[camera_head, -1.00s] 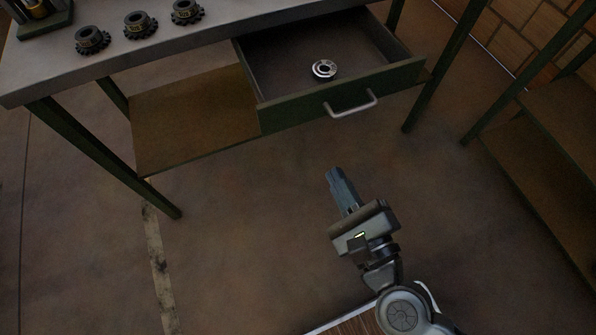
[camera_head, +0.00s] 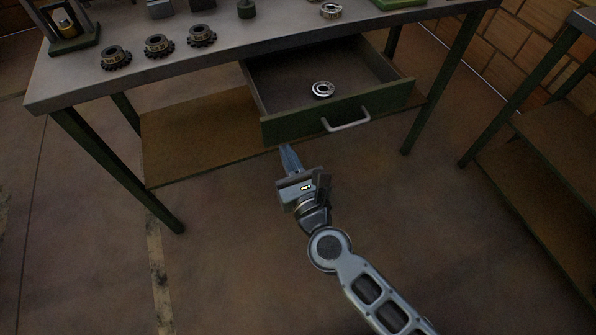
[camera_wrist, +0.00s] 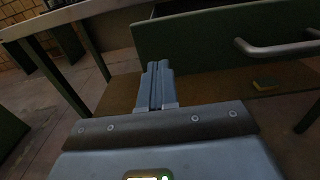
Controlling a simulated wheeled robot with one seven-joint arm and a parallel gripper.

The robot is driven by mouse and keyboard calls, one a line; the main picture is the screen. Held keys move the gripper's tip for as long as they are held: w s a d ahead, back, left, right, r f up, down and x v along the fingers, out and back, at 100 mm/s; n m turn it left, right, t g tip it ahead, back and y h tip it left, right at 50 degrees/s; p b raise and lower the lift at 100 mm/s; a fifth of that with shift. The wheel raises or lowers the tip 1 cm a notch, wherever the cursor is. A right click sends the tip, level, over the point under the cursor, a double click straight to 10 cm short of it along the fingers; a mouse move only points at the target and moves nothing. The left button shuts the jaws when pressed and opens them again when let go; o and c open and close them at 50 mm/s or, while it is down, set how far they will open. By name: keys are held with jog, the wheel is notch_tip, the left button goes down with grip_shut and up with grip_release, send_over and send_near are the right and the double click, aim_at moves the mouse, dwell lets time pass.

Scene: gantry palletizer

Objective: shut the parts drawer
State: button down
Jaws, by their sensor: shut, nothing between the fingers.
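The parts drawer (camera_head: 290,127) under the workbench is pulled out, with a green front and a grey bar handle (camera_head: 346,120). A round metal bearing ring (camera_head: 322,90) lies inside it. My gripper (camera_head: 286,150) is shut and empty, just below and in front of the left part of the drawer front in the head view. In the wrist view my gripper's fingers (camera_wrist: 157,68) point toward the green drawer front (camera_wrist: 200,40), with the handle (camera_wrist: 275,48) to their right. I cannot tell whether the fingertips touch the front.
The workbench top (camera_head: 80,85) carries several black gears (camera_head: 158,46) and another metal ring (camera_head: 330,10). A brown lower shelf (camera_head: 195,140) lies below the drawer. A shelf rack (camera_head: 540,150) stands at right. The floor in front is clear.

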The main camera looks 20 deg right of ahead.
aim_at(277, 132)
jog(key=shift+w, duration=2)
jog(key=shift+w, duration=0.1)
jog(key=shift+w, duration=0.3)
jog(key=w+b, duration=0.6)
jog(key=w, duration=1.4)
jog(key=shift+w+f, duration=0.1)
jog(key=shift+w, duration=0.15)
jog(key=shift+w+r, duration=0.25)
jog(key=shift+r, duration=0.05)
